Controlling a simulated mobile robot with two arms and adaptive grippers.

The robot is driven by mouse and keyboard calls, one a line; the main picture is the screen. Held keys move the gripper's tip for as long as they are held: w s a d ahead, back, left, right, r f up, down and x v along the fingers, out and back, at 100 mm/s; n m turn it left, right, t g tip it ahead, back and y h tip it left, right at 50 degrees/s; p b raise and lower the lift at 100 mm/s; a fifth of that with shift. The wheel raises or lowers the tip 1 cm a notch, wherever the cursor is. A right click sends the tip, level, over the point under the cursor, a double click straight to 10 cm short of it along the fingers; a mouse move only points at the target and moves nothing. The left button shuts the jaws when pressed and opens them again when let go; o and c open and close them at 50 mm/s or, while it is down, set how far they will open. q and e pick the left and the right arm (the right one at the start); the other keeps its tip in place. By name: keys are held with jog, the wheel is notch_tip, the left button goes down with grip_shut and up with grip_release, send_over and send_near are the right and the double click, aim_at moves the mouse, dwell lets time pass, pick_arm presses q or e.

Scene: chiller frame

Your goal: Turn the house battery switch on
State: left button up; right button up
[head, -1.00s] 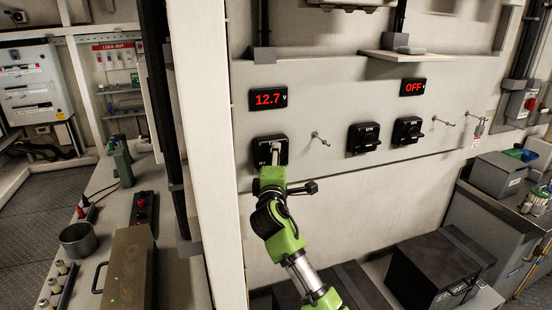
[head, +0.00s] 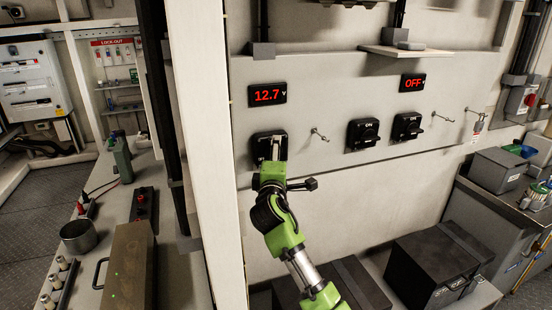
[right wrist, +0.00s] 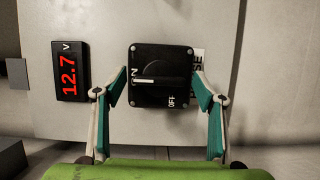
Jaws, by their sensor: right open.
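The black square battery switch (head: 258,147) is on the grey wall panel, below a red display (head: 267,94) reading 12.7 V. In the right wrist view the switch (right wrist: 176,92) shows its knob marker line pointing left, toward the partly readable ON mark; OFF is at lower right. A label beside it ends in "USE", partly hidden by a finger. My right gripper (right wrist: 160,74) is open, with one finger on each side of the switch and the knob between them. In the head view the gripper (head: 272,152) covers part of the switch. My left gripper is not in view.
Two similar black switches (head: 362,134) (head: 408,126) are to the right, with a display (head: 412,83) reading OFF above. Hooks (head: 320,134) stick out of the panel. A white post (head: 208,150) stands close left. Black boxes (head: 440,265) are below.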

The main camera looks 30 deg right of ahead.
jog(key=shift+s+a, duration=0.1)
jog(key=v, duration=1.1)
jog(key=shift+s+a, duration=0.2)
jog(key=shift+s, duration=0.15)
